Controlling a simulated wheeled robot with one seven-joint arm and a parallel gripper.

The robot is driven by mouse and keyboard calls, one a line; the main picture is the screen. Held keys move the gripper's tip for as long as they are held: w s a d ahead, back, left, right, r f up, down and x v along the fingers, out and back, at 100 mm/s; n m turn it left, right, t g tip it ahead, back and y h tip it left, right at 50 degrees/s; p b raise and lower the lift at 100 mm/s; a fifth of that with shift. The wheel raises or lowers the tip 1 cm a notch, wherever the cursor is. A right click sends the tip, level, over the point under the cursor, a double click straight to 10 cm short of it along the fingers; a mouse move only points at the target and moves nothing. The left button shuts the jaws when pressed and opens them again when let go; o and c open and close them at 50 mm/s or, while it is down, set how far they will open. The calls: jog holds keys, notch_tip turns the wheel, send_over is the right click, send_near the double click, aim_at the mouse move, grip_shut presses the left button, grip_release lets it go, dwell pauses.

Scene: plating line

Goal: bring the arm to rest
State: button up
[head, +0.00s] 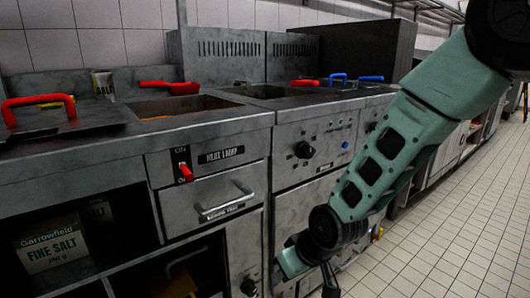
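My arm, green with black joints, comes in from the upper right of the head view. It slants down and left in front of the counter, over the tiled floor. Its lower joint and the short links past it are near the bottom edge, in front of the cooking unit. The arm's end runs out of the picture at the bottom, so I cannot make out my gripper's fingers or whether they hold anything.
The steel counter (90,158) runs along the left, with a heat lamp switch (184,165), a drawer handle (225,203) and red-handled baskets on top. A Fine Salt box (52,245) stands on the shelf below. The tiled floor (450,235) at right is clear.

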jog(key=s+d+r+g+h, duration=0.1)
jog(key=s+d+r, duration=0.25)
jog(key=s, duration=0.45)
jog(key=s+d+r+g+h, duration=0.1)
jog(key=s+d+r, duration=0.25)
jog(key=s, duration=0.35)
jog(key=s+d+r+g+h, duration=0.1)
jog(key=s+d+r+g, duration=0.1)
jog(key=s+r, duration=0.45)
notch_tip(320, 180, up, 30)
jog(key=s+p, duration=0.1)
jog(key=p, duration=3)
jog(key=shift+s+n+p, duration=0.25)
jog(key=shift+n+p, duration=0.05)
jog(key=shift+n, duration=0.1)
jog(key=shift+f, duration=0.1)
